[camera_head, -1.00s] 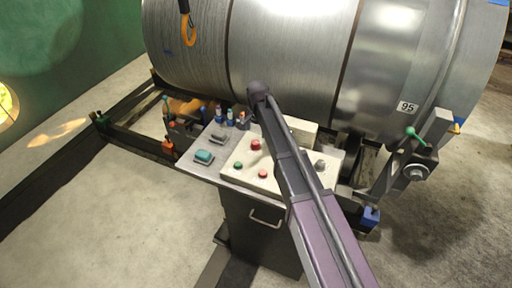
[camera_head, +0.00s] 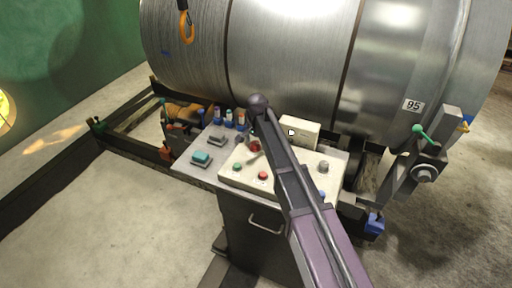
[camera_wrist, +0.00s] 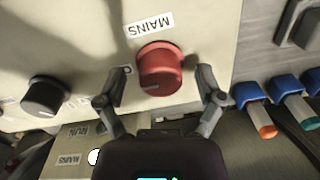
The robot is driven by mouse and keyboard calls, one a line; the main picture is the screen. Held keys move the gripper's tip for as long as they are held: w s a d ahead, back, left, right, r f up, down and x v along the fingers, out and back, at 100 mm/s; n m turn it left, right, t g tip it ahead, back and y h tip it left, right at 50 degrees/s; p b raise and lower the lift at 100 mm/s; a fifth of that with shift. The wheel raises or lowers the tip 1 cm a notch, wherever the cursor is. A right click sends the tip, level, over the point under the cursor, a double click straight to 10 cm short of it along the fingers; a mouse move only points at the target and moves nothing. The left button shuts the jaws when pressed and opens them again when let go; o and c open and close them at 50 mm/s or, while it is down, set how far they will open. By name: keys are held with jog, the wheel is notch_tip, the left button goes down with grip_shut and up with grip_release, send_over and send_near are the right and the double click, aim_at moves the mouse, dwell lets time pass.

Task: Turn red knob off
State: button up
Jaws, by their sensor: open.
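The red knob (camera_wrist: 160,70) stands on the cream control panel (camera_wrist: 60,35) in the wrist view, just below a label reading MAINS (camera_wrist: 149,25). A pale mark shows on its lower face. My gripper (camera_wrist: 162,82) is open, with one finger to the left of the knob and one to the right. Gaps show between the fingers and the knob, so it is not gripped. In the head view the red knob (camera_head: 254,146) sits near the panel's back left, beside my arm. My gripper is mostly hidden there.
A black knob (camera_wrist: 45,97) is left of the red one in the wrist view. Blue-topped tools (camera_wrist: 253,95) lie to the right. The head view shows a red button (camera_head: 263,176), a green button (camera_head: 236,167), a white box (camera_head: 299,131) and a large metal drum (camera_head: 290,60) behind.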

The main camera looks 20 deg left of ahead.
jog(key=shift+f, duration=0.1)
jog(key=shift+c, duration=0.2)
jog(key=c, duration=1.1)
jog(key=shift+n, duration=0.3)
jog(key=n, duration=1.2)
jog(key=shift+g, duration=0.3)
jog(key=n, duration=0.5)
jog(key=shift+n, duration=0.3)
